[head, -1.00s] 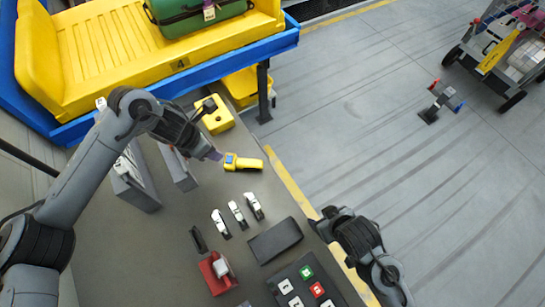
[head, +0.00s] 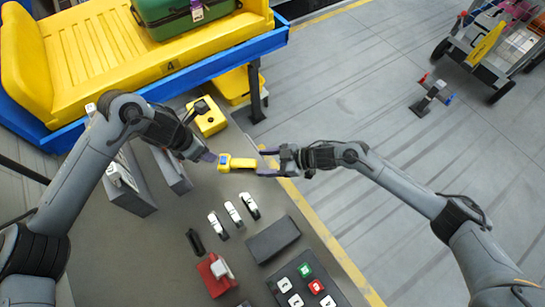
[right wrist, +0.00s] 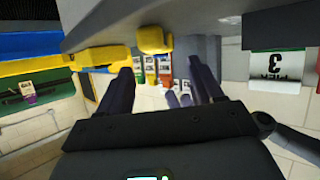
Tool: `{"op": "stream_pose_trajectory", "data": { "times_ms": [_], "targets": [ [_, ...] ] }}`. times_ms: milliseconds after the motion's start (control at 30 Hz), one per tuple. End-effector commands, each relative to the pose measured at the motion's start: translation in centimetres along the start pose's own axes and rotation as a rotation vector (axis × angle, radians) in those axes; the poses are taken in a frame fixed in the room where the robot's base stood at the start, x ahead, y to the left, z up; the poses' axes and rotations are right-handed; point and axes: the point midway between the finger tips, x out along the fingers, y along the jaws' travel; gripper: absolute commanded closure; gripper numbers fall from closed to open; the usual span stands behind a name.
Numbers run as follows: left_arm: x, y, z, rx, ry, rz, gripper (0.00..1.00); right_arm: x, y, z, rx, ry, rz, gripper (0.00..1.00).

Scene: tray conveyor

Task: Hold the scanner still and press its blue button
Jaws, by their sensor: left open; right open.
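The yellow scanner (head: 240,163) lies on the grey bench top, with its blue part (head: 224,160) at the left end and its handle to the right. My right gripper (head: 267,162) is open at the handle's right end, one finger on each side of it; contact is not clear. My left gripper (head: 211,156) is just left of the scanner's blue end; its fingertips are small and partly hidden in the head view. In the right wrist view, a yellow shape that looks like the scanner (right wrist: 152,39) shows beyond my right gripper's spread fingers (right wrist: 163,78).
A yellow box (head: 211,121) stands behind the scanner. Several white-and-black clips (head: 233,213), a dark block (head: 272,240), a red device (head: 213,276) and a button panel (head: 308,285) lie in front. The bench's yellow edge (head: 310,208) is at right, with floor beyond.

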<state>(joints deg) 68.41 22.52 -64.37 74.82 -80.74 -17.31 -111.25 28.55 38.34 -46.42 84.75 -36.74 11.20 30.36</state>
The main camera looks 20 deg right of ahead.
Motion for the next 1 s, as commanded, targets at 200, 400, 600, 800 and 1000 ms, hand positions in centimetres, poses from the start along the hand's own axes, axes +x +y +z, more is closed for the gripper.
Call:
{"op": "stream_pose_trajectory", "data": {
  "times_ms": [200,400,600,800,1000],
  "targets": [
    [0.0,0.0,0.0,0.000,0.000,0.000,0.57,-1.2,1.2,0.3,0.023,0.010,-0.046,0.34],
    [0.0,0.0,0.0,0.000,0.000,0.000,0.57,0.6,1.2,0.2,0.027,0.013,-0.055,0.34],
    [0.0,0.0,0.0,0.000,0.000,0.000,0.57,3.7,1.0,0.1,0.027,0.014,-0.054,0.34],
    [0.0,0.0,0.0,0.000,0.000,0.000,0.57,6.6,0.8,0.1,0.026,0.012,-0.053,0.34],
    [0.0,0.0,0.0,0.000,0.000,0.000,0.57,8.4,0.8,0.2,0.026,0.012,-0.053,0.34]
  ]
}}
